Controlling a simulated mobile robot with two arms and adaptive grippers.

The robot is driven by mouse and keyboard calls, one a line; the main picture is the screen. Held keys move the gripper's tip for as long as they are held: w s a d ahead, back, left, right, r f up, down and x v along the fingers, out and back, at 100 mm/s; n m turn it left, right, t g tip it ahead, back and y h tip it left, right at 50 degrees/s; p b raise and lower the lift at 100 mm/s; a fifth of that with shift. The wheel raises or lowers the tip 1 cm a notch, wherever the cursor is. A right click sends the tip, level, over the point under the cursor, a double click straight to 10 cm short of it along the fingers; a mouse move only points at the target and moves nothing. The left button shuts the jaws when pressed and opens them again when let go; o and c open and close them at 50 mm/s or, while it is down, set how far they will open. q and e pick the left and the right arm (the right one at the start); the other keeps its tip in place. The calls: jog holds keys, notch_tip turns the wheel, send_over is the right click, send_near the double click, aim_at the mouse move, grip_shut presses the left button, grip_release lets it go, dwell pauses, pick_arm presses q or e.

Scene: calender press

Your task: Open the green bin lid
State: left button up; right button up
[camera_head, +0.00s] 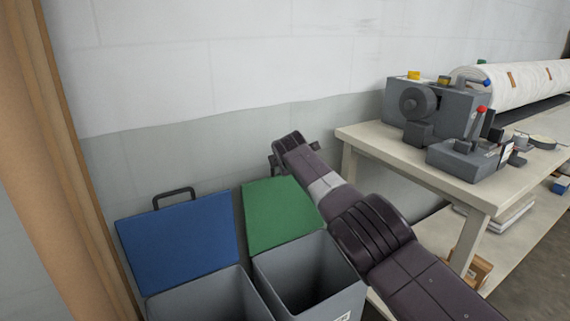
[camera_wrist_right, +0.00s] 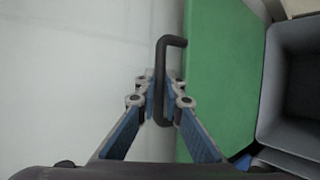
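The green lid (camera_head: 277,214) is raised and leans back toward the wall behind its grey bin (camera_head: 305,275), whose mouth is open. My right arm crosses in front of the lid's right part, and its wrist is at the lid's top edge. In the right wrist view the green lid (camera_wrist_right: 222,75) is at centre right with its black handle (camera_wrist_right: 161,60) on its left edge. My right gripper (camera_wrist_right: 160,95) has its fingers closed around the handle bar. In the head view the fingers are mostly hidden behind the wrist. My left gripper is not in view.
A blue lid (camera_head: 180,243) is also raised, over an open grey bin (camera_head: 212,298) at left. A workbench (camera_head: 400,150) with a grey machine (camera_head: 440,105) stands close on the right. The wall is right behind the lids, and a wooden post (camera_head: 55,150) is at far left.

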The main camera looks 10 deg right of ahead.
jog(key=o, duration=0.5)
jog(key=shift+r, duration=0.1)
jog(key=shift+s, duration=0.1)
jog(key=s+a+r, duration=0.1)
jog(key=s+a, duration=0.1)
jog(key=s, duration=1.2)
jog(key=shift+r, duration=0.35)
jog(key=shift+s, duration=0.1)
